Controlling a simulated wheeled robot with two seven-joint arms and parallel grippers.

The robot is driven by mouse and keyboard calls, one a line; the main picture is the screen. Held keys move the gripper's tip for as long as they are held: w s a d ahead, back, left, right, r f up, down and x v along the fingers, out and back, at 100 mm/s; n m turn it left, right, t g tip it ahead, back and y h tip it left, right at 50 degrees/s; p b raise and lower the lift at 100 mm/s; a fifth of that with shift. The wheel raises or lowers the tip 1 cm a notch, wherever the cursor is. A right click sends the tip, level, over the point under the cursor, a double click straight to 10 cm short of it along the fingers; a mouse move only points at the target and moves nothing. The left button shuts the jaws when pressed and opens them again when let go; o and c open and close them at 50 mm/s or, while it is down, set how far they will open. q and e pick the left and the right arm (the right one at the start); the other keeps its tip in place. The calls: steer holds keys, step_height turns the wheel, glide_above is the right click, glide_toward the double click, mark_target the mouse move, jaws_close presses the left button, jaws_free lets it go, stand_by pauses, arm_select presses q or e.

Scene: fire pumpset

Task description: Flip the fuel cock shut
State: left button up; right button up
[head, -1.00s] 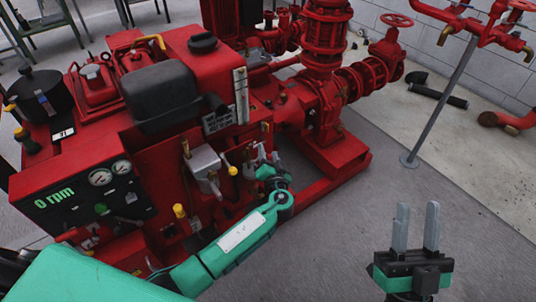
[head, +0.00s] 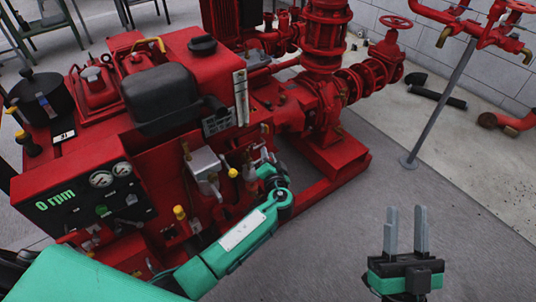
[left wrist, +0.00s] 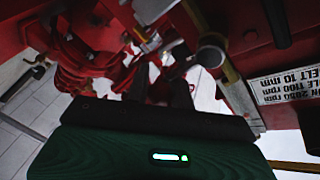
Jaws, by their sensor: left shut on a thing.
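The red pumpset (head: 165,165) fills the left and middle of the head view. My left gripper (head: 262,158) reaches its near side, right of a yellow-knobbed lever (head: 233,173). The gripper is shut on a small fitting there, apparently the fuel cock; fingers and arm mostly hide it, so its lever's angle cannot be told. In the left wrist view, small metal fittings (left wrist: 150,40) and a grey round-ended part (left wrist: 211,53) show beyond the dark gripper body. My right gripper (head: 406,212) is open and empty above the floor at lower right.
A grey box (head: 205,166) and yellow-knobbed controls (head: 180,212) stick out left of my left gripper. Red pipework (head: 325,60) stands behind. A thin grey post (head: 440,105) stands at right. The floor around my right gripper is clear.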

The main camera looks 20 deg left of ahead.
arm_select(q)
steer(key=shift+f+m+g, duration=0.4)
steer(key=shift+f+m, duration=0.1)
steer(key=shift+m, duration=0.2)
arm_select(e)
steer(key=f+g, duration=0.1)
steer(key=f, duration=0.1)
steer(key=w+a+f+g, duration=0.1)
steer(key=shift+a+f+g, duration=0.1)
steer(key=shift+f+g, duration=0.05)
steer(key=shift+g, duration=0.15)
arm_select(q)
steer(key=o, duration=1)
steer(key=shift+p, duration=0.3)
steer(key=shift+s+d, duration=0.15)
steer(key=shift+s, duration=0.05)
steer(key=p+v, duration=0.1)
steer(key=v, duration=1.2)
steer(key=shift+s+p, duration=0.15)
steer(key=shift+p, duration=0.15)
arm_select(e)
step_height(320, 180, down, 7)
steer(key=a+g, duration=0.2)
steer(key=g, duration=0.2)
steer(key=shift+s, duration=0.35)
